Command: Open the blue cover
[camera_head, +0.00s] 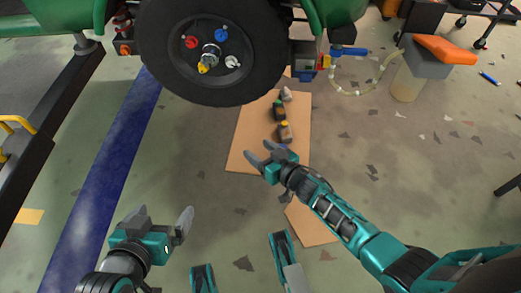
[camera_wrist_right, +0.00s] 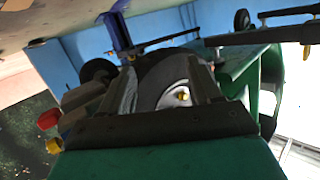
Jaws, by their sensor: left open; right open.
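Blue parts show in the head view: a blue cap (camera_head: 221,34) on the wheel hub and a small blue-grey box (camera_head: 306,69) beside the wheel, with a blue handle (camera_head: 349,51) to its right. I cannot tell which is the blue cover. My right gripper (camera_head: 259,153) is open and empty, over the cardboard sheet below the wheel, apart from these parts. My left gripper (camera_head: 164,214) is open and empty at lower left, over the floor. In the right wrist view, a yellow-tipped part (camera_wrist_right: 183,96) shows beyond the gripper; no blue cover can be made out there.
The black wheel (camera_head: 160,60) hangs under the green body (camera_head: 60,17). Several small bottles (camera_head: 284,132) stand on the cardboard (camera_head: 243,143). A grey-lidded container with an orange item (camera_head: 445,49) stands at right. A dark frame (camera_head: 50,110) runs along the left.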

